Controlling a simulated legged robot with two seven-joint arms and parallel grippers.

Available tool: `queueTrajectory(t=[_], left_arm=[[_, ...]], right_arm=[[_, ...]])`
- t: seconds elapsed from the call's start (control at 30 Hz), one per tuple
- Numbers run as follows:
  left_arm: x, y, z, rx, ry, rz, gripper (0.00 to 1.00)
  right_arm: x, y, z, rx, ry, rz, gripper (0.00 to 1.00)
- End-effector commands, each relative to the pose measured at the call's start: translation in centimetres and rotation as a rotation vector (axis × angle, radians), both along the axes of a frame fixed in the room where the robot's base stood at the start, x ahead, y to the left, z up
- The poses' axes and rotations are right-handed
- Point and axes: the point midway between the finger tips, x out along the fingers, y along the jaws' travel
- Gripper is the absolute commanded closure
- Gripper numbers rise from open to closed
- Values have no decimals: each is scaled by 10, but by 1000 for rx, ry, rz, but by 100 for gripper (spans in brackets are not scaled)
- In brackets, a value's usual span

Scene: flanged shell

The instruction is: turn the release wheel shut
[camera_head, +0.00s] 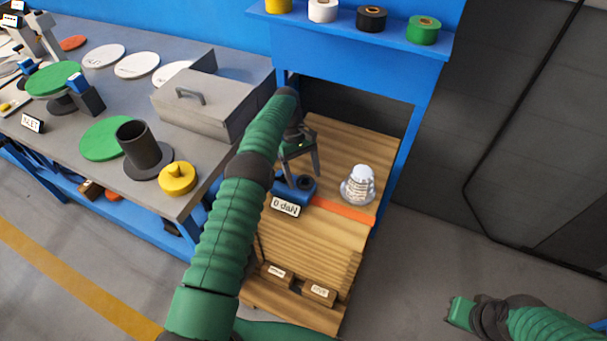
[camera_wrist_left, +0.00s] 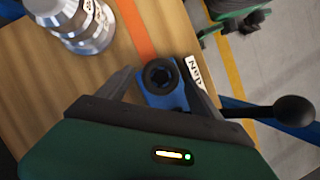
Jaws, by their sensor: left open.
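A small blue unit with a black round wheel on top stands on the wooden bench; I take this black wheel (camera_wrist_left: 160,77) for the release wheel. In the head view the wheel (camera_head: 305,183) is partly behind my left gripper (camera_head: 299,172). A white label reading "0 daN" (camera_head: 285,207) sits at its front. My left gripper is open, with its fingers on either side of the blue unit in the left wrist view; I cannot tell whether they touch it. My right gripper (camera_head: 462,312) is at the lower right, away from the bench, its fingers not clear.
A silver flanged shell (camera_head: 358,187) stands right of the wheel, near an orange strip (camera_head: 342,211). A lever with a black ball (camera_wrist_left: 291,110) shows beside the unit in the wrist view. A grey lidded box (camera_head: 205,103) is on the left table.

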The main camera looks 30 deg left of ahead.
Motion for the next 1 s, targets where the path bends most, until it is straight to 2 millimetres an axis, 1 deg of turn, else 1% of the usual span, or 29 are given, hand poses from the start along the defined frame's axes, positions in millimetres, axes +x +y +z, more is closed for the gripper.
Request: queueTrajectory(t=[0.07, 0.17, 0.27, 0.3, 0.33, 0.47, 0.63, 0.77, 0.87, 1.0], left_arm=[[0, 0, 1, 0, 0, 0, 25], [1, 0, 9, 0, -2, -1, 25], [3, 1, 30, 1, -5, -1, 25], [3, 1, 41, 0, -4, -1, 25], [0, 0, 37, -1, 2, -1, 25], [-10, -6, 37, -3, 3, 1, 25], [-28, -14, 39, -1, 2, 0, 25], [-47, -23, 41, -1, 2, -1, 25], [-63, -32, 43, -1, 0, -1, 25], [-91, -45, 46, -1, 0, -1, 25]], right_arm=[[0, 0, 0, 0, 0, 0, 100], [0, 0, 2, 0, 0, 0, 100], [0, 0, 6, 0, 0, 0, 100], [0, 0, 8, 0, 0, 0, 100], [0, 0, 6, 0, 0, 0, 100], [0, 0, 6, 0, 0, 0, 100], [0, 0, 7, 0, 0, 0, 100], [0, 0, 9, 0, 0, 0, 100], [0, 0, 10, 0, 0, 0, 100], [0, 0, 13, 0, 0, 0, 100]])
